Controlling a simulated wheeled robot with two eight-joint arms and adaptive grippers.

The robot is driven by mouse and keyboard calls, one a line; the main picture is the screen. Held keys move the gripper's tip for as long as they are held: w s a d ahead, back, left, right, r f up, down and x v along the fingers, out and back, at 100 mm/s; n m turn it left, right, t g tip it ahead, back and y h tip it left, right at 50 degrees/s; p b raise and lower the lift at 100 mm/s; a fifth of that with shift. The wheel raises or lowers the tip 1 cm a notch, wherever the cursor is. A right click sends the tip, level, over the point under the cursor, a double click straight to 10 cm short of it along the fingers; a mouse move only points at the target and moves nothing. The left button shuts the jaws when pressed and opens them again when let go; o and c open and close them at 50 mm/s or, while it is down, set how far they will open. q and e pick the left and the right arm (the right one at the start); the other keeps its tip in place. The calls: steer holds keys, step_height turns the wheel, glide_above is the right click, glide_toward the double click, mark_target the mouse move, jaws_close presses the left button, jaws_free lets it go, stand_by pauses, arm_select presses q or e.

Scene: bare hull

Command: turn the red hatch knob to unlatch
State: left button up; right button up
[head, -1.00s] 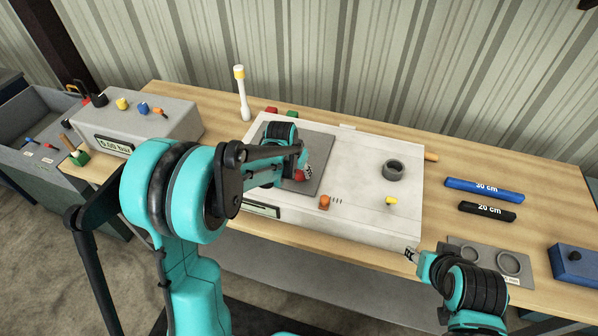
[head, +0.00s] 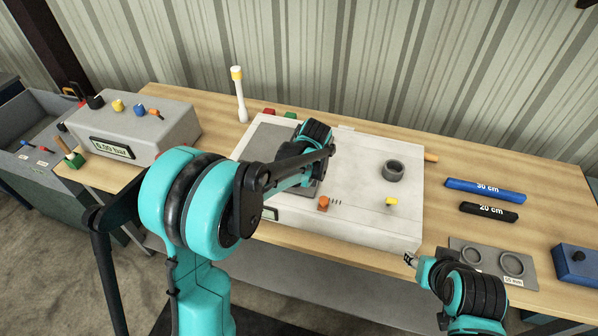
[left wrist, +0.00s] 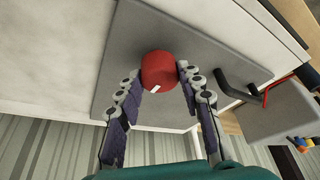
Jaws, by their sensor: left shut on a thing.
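In the left wrist view the red knob (left wrist: 159,66) with a white mark stands on a grey plate (left wrist: 212,52). My left gripper (left wrist: 159,76) is shut on the knob, with one finger on each side of it. In the head view my left arm hides the knob and the gripper's fingertips. The grey plate (head: 262,143) shows there on top of the white box (head: 355,182). My right gripper (head: 410,259) is near the front right corner of the white box, apart from the knob; its jaws are too small to judge.
On the white box are a dark ring (head: 393,170), an orange knob (head: 323,203) and a yellow knob (head: 391,201). A grey gauge box (head: 150,125) stands at left, a white stick with a yellow top (head: 239,95) behind. Blue (head: 485,189) and black bars lie right.

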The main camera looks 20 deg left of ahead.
arm_select(q)
steer(key=shift+n, duration=0.6)
steer(key=o, duration=1.2)
steer(key=shift+c, duration=0.2)
steer(key=v, duration=1.2)
steer(key=shift+d, duration=0.15)
steer(key=shift+w, duration=0.15)
